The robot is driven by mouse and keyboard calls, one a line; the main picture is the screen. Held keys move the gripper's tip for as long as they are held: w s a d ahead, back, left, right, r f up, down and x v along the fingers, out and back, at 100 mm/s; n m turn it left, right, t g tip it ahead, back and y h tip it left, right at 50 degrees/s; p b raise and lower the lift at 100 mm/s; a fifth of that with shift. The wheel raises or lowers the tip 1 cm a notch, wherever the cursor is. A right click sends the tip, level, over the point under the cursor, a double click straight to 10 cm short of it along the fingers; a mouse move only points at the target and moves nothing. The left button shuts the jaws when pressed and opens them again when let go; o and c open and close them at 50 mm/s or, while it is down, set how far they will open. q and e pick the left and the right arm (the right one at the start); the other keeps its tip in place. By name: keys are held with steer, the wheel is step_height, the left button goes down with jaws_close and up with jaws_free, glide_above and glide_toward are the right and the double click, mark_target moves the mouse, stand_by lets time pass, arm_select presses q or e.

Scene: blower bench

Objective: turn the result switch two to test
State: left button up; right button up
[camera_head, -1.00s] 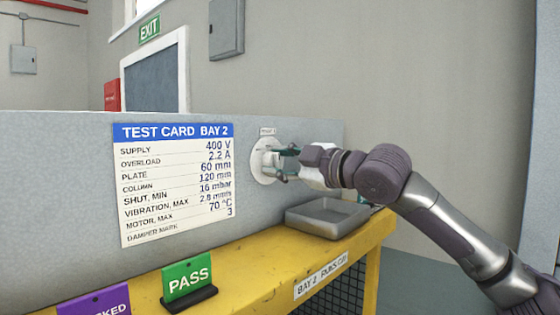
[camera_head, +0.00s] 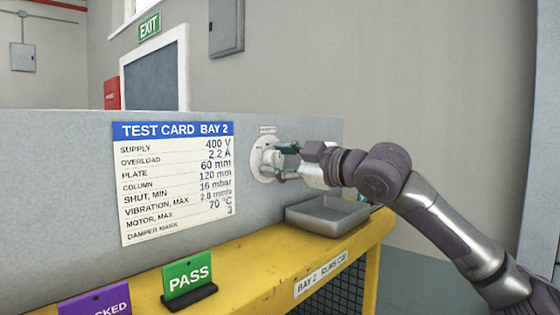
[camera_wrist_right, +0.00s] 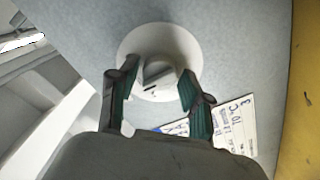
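The result switch (camera_head: 259,160) is a round white dial with a raised knob on the grey panel, right of the test card. In the right wrist view its knob (camera_wrist_right: 158,73) shows in the middle of the white dial (camera_wrist_right: 128,45). My right gripper (camera_head: 284,161) is at the switch, its green-padded fingers pointing at the panel. In the wrist view the fingers (camera_wrist_right: 159,84) are apart on either side of the knob, with gaps visible. The small label above the switch is unreadable. My left gripper is out of view.
A grey metal tray (camera_head: 326,228) sits on the yellow bench (camera_head: 255,262) below my right gripper. A green PASS sign (camera_head: 187,277) and a purple sign (camera_head: 95,304) stand at the front. The test card (camera_head: 175,185) is left of the switch.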

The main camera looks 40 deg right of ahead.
steer(key=shift+o, duration=0.5)
steer(key=shift+s+a+r, duration=0.15)
steer(key=shift+s, duration=0.65)
steer(key=s+d, duration=0.1)
steer(key=s, duration=0.9)
steer(key=shift+s+d+f, duration=0.15)
steer(key=shift+f, duration=0.05)
